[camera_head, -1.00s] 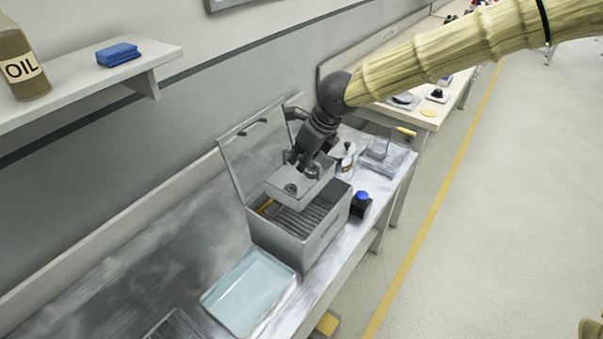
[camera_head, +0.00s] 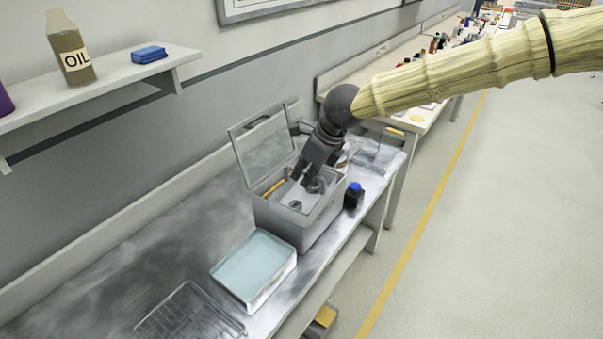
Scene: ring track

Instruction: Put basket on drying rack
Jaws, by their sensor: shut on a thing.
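My gripper (camera_head: 309,181) reaches down into the open grey box (camera_head: 290,232) and is shut on the small grey basket (camera_head: 290,198). The basket sits low inside the box, around rim level or below; my fingers hide part of it, and I cannot tell whether it touches the bottom. The box's clear lid (camera_head: 264,147) stands up at its back. The drying rack (camera_head: 188,314), a wire grid, lies at the near end of the metal bench, partly cut off by the lower edge of the view. Nothing is seen on it.
A tray of pale blue liquid (camera_head: 254,265) stands between box and rack. A black block with a blue button (camera_head: 353,194) is right of the box. A shelf with an oil bottle (camera_head: 72,50) and blue block (camera_head: 149,54) hangs at left. The bench's left part is bare.

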